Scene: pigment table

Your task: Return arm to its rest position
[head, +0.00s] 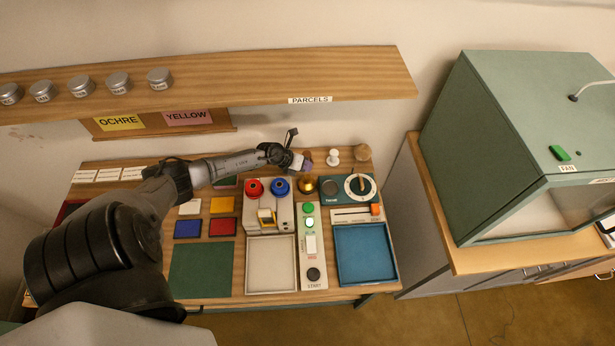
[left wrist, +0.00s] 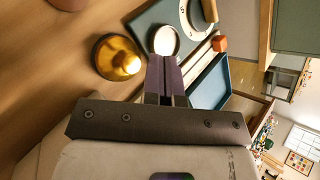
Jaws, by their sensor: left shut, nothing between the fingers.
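My left arm reaches in from the left over the table, and my left gripper (head: 306,160) hangs above the back of the table. In the left wrist view the two dark fingers of my left gripper (left wrist: 166,80) are together, with nothing between them. Below it in the head view is a brass knob (head: 306,184). In the left wrist view the brass knob (left wrist: 117,57) lies left of the fingertips, and a bright round disc (left wrist: 166,40) shows just beyond them. My right gripper does not show.
A wooden shelf (head: 220,78) with several metal tins runs above the table. A blue tray (head: 365,254), a pale tray (head: 271,264) and a button strip (head: 313,262) lie in front. A white knob (head: 333,157) stands right of the gripper. A green cabinet (head: 500,130) stands right.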

